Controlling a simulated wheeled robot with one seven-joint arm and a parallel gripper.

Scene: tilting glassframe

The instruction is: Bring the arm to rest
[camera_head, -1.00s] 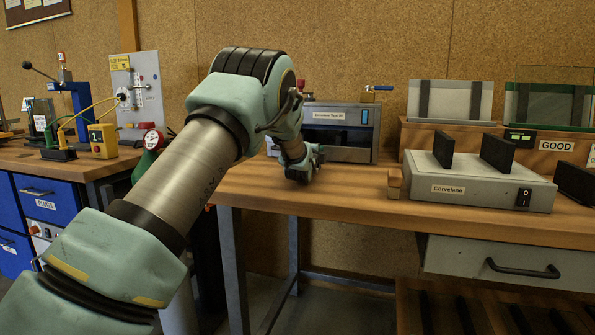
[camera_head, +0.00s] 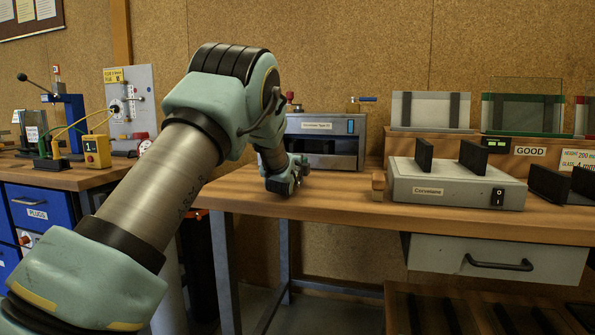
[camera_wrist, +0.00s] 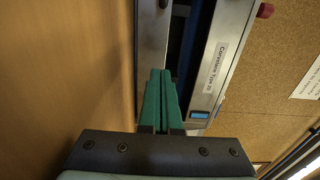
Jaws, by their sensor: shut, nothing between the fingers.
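My arm reaches from the lower left over the bench in the head view, bent at its elbow, with my gripper (camera_head: 297,182) low over the left part of the bench top (camera_head: 340,200). In the wrist view my gripper (camera_wrist: 161,78) has its two green fingers together, with nothing between them. I cannot tell whether the fingers touch anything.
Right of the gripper are a small wooden block (camera_head: 378,184) and a grey Corvelane unit (camera_head: 455,185) with two black uprights. Behind it stand a white panel (camera_head: 430,111) and a GOOD rack (camera_head: 530,152). A drawer (camera_head: 497,259) hangs below. A second bench (camera_head: 60,176) is at left.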

